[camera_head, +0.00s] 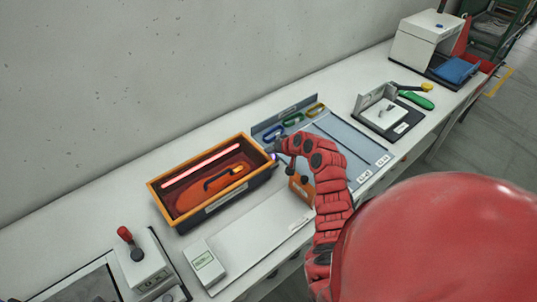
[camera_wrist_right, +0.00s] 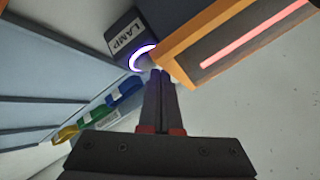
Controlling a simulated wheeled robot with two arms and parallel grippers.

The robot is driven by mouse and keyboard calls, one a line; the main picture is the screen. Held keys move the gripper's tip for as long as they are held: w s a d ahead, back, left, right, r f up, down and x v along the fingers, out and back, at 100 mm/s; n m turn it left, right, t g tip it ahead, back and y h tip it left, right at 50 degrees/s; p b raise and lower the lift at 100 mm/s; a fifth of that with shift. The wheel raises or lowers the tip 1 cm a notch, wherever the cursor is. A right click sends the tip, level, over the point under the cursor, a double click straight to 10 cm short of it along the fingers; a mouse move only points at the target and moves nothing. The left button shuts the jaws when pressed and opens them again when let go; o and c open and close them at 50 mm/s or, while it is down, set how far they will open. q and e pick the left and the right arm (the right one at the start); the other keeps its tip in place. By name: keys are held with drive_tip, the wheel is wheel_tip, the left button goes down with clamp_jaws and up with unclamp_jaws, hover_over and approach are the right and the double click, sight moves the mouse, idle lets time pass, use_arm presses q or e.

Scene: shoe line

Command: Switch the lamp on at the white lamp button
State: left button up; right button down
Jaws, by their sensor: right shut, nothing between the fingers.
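The white lamp button (camera_wrist_right: 146,60) sits in a glowing blue-violet ring on a dark box labelled LAMP (camera_wrist_right: 124,36), in the right wrist view. In the head view only a small violet glint shows beside my gripper. My right gripper (camera_wrist_right: 159,74) is shut and empty. Its fingertips are at the button's lower edge; I cannot tell whether they touch it. In the head view the right gripper (camera_head: 275,150) is at the right end of the orange-rimmed box (camera_head: 157,194). A pinkish-red tube (camera_head: 201,166) glows inside that box. My left gripper is not in view.
An orange shoe-like piece (camera_head: 212,184) lies in the box. A grey-blue board (camera_head: 345,133) with coloured loops (camera_head: 293,119) is right of my gripper. The wall is close behind.

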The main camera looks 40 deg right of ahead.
drive_tip(key=shift+r, duration=0.1)
drive_tip(key=shift+r+p, duration=1.8)
drive_tip(key=shift+r, duration=1.15)
drive_tip(key=shift+s+f, duration=0.1)
